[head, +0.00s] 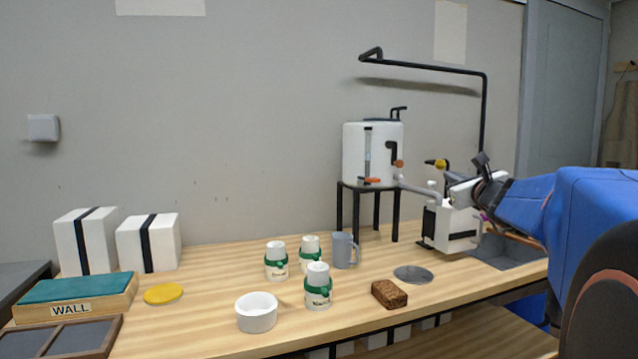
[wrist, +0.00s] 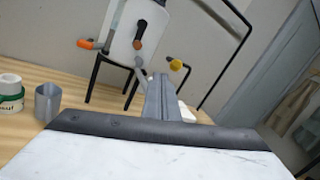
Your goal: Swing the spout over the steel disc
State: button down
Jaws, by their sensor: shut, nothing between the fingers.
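The white tank (head: 363,155) stands on a black stand at the back of the bench. Its grey spout (head: 415,189) sticks out to the right and slightly toward the front. The steel disc (head: 413,274) lies flat on the bench, in front of the tank and apart from the spout's end. In the wrist view the spout (wrist: 118,54) runs toward my fingertips. My gripper (wrist: 158,78) is shut and empty, close to the spout's outer end; I cannot tell whether they touch. The disc is not seen in the wrist view.
A brown sponge-like block (head: 389,294) lies beside the disc. A grey mug (head: 345,250) and several green-banded white jars (head: 318,287) stand to the left. A black pipe (head: 484,115) and yellow-ended tap (head: 437,163) stand behind.

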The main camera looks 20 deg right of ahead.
jog(key=w+d+r+n+y, duration=0.2)
jog(key=d+n+y, duration=0.8)
jog(key=n, duration=0.8)
jog(key=s+d+f+n+g+y, duration=0.1)
jog(key=s+d+f+n+g, duration=0.25)
jog(key=d+n, duration=0.2)
jog(key=w+a+f, duration=0.2)
jog(key=w+a, duration=0.5)
jog(key=w, duration=0.4)
jog(key=shift+a+t, duration=0.4)
jog(key=shift+t, duration=0.05)
jog(key=shift+r, duration=0.1)
